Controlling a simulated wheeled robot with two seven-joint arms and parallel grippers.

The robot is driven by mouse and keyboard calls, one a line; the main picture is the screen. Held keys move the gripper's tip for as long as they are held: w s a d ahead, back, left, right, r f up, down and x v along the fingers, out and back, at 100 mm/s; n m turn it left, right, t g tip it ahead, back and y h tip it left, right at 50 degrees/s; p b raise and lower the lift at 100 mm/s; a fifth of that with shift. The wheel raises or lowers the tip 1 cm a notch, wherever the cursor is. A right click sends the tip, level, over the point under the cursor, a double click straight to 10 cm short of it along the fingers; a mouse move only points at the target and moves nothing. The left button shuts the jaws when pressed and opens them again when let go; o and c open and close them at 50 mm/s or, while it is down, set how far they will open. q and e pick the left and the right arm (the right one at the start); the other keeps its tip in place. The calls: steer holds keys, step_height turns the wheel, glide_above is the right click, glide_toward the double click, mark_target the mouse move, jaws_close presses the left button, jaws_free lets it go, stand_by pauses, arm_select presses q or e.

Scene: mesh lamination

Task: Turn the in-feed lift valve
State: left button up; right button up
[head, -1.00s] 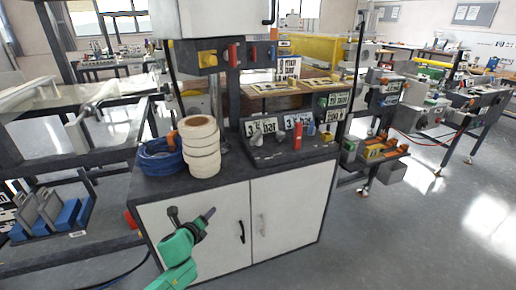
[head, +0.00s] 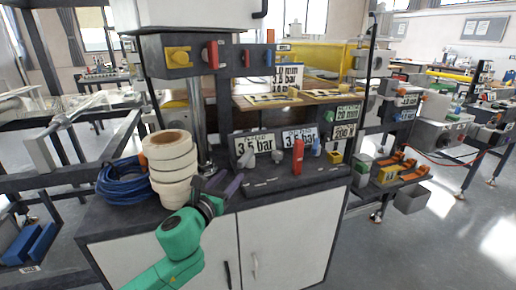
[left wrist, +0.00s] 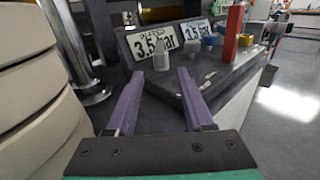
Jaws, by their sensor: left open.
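A black console (head: 290,178) on the cabinet carries a row of small valves: a grey one (head: 247,158), a tall red one (head: 297,157), a blue one (head: 316,147) and a yellow one (head: 334,157). Their small labels are unreadable, so I cannot tell which is the in-feed lift valve. My left gripper (head: 228,183) is open and empty at the console's left front. In the left wrist view, the grey valve (left wrist: 161,54) stands beyond the gap between the fingers (left wrist: 160,76), apart from them; the red valve (left wrist: 233,34) is further right. My right gripper is not in view.
Stacked white rolls (head: 172,165) and a blue hose coil (head: 124,182) stand left of my gripper; the rolls are close. A metal post (head: 198,120) rises behind. Pressure signs (head: 255,144) stand behind the valves. The cabinet top (head: 110,221) is bare at its front left.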

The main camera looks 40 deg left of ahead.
mark_target(249, 154)
arm_select(q)
steer(key=shift+w+a, duration=0.1)
steer(key=shift+w, duration=0.4)
steer(key=shift+w+a+r, duration=0.15)
steer(key=shift+w+r, duration=0.3)
steer(key=shift+w, duration=0.2)
steer(key=x, duration=0.3)
steer(key=shift+w+a+f, duration=0.1)
steer(key=shift+w, duration=0.1)
steer(key=x, duration=0.7)
steer(key=shift+w+a+f, duration=0.1)
steer(key=shift+w, duration=0.5)
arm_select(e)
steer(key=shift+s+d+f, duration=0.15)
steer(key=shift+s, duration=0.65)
arm_select(q)
jaws_close()
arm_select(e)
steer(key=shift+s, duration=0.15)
